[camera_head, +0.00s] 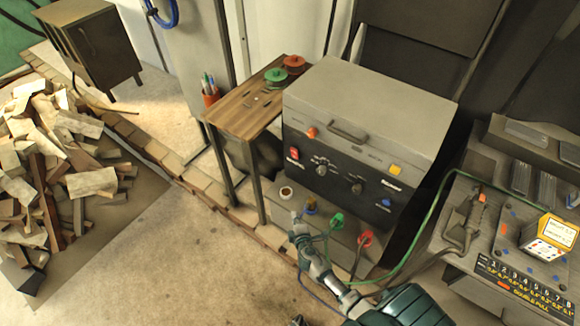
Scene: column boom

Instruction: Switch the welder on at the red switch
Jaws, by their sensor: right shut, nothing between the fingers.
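The welder (365,110) is a grey box with a dark front panel, standing right of the wooden side table. The red switch (294,153) is a small red rectangle at the left end of that panel. Whether it is on or off is too small to tell. My right arm comes in from the bottom. My right gripper (296,222) is shut and empty, below the switch and apart from it, in front of the welder's lower socket ledge. My left gripper does not show.
An orange-red knob (312,132), a black dial (321,170) and a yellow button (396,169) are also on the front. Green (337,220) and red (366,238) plugs sit below. A bench (460,262) stands right; a wood pile (70,160) lies left.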

